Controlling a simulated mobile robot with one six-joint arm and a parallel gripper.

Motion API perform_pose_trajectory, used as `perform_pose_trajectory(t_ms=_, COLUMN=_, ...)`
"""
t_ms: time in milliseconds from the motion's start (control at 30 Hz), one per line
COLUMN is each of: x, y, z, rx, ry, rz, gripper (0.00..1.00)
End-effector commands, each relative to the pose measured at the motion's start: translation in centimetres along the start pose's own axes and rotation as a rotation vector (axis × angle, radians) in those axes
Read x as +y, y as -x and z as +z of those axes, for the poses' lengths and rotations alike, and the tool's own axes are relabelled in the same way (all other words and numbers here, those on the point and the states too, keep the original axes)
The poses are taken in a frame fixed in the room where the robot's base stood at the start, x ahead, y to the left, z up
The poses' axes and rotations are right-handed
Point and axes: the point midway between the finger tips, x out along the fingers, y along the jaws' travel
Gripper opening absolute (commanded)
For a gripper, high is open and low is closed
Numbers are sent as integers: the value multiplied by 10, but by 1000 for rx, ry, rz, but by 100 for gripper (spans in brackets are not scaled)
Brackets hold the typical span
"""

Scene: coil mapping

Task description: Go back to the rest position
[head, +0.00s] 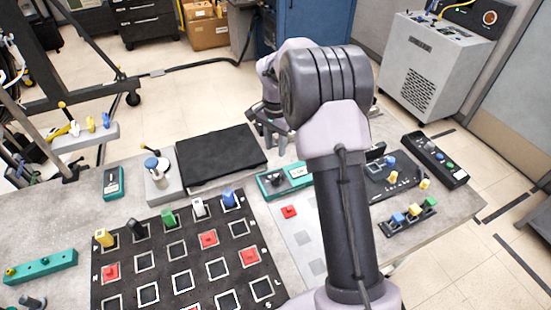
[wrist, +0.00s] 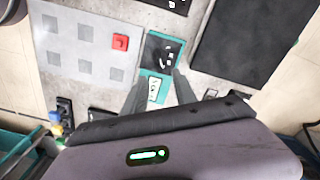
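My arm rises through the middle of the head view and bends over, with my gripper (head: 272,146) hanging above the back of the table, near the black panel. Its two dark fingers also show in the wrist view (wrist: 158,96), spread apart with nothing held between them. A teal-edged meter (head: 285,181) lies on the table in front of the gripper. In the wrist view the meter (wrist: 160,55) lies beyond and between the fingers. My arm hides part of the table's right side.
A black grid board (head: 178,290) with several coloured blocks lies front left. A black panel (head: 222,155) lies behind it. A grey sheet with a red block (head: 289,212) is beside my arm. Block racks (head: 408,217) stand at right. A grey cabinet (head: 432,62) stands beyond the table.

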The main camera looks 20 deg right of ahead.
Motion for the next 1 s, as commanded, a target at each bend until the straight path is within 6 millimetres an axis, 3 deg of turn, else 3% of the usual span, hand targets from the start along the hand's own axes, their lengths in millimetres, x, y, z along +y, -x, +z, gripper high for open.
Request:
perform_pose_trajectory(t_ms=33, x=0, y=15, z=0, rx=1, ry=0, rz=-2, gripper=34)
perform_pose_trajectory(t_ms=200, x=0, y=36, z=0, rx=0, ry=-1, rz=0, gripper=34)
perform_pose_trajectory(t_ms=733, x=0, y=44, z=4, rx=4, ry=10, rz=-8, gripper=34)
perform_pose_trajectory(t_ms=867, x=13, y=88, z=42, rx=34, ry=104, rz=-80, gripper=34)
perform_pose_trajectory(t_ms=1000, x=56, y=142, z=119, rx=93, ry=277, rz=-205, gripper=34)
